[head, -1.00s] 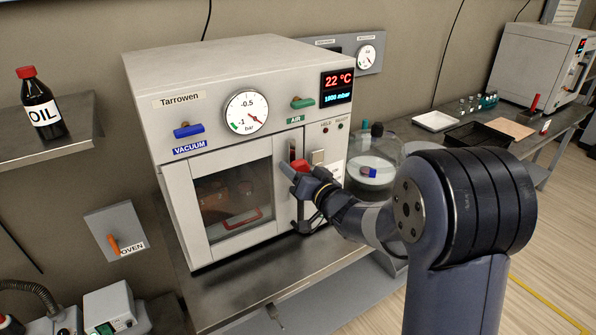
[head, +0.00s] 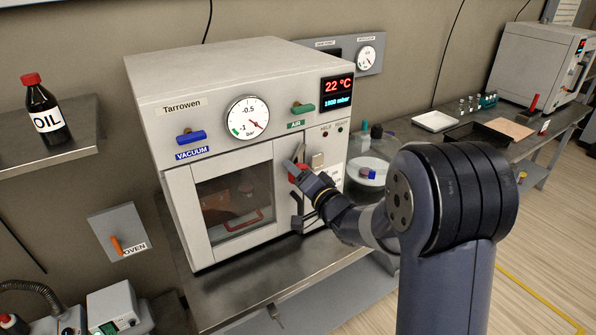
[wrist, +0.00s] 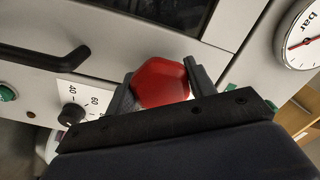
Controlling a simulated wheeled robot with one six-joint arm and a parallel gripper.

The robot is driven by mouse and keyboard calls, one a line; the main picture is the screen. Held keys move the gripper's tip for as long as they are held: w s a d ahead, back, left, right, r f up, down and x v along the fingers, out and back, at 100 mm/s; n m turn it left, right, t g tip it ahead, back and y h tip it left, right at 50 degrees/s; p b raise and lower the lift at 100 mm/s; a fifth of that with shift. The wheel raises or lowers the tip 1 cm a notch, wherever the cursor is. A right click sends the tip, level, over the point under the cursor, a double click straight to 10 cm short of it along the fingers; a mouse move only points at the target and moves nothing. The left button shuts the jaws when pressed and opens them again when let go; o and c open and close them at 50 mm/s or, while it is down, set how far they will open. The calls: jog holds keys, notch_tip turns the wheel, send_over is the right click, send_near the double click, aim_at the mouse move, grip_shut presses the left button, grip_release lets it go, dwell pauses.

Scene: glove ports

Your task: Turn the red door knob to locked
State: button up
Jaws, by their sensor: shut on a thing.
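The red door knob (wrist: 160,83) sits between the two fingers of my gripper (wrist: 161,90) in the wrist view, with a finger on each side. In the head view the knob (head: 297,174) shows only in part, on the right side of the oven door (head: 167,215). My gripper (head: 298,178) is shut on it, and my wrist covers much of that area. Any lock markings around the knob are hidden or too small to read.
The oven front carries a blue vacuum lever (head: 191,137), a green air lever (head: 303,107) and a pressure gauge (head: 247,117). A dark door handle (wrist: 45,55) lies beside the knob. A glass vessel (head: 369,172) stands right of the oven, close to my arm.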

jog(key=m+p, duration=0.2)
jog(key=m, duration=0.4)
jog(key=shift+r+m, duration=0.1)
jog(key=shift+m, duration=0.2)
jog(key=m+p, duration=0.1)
jog(key=m, duration=0.4)
jog(key=shift+m, duration=0.3)
jog(key=o, duration=1.4)
jog(key=b+v, duration=0.2)
jog(key=v, duration=0.9)
jog(key=shift+a, duration=0.1)
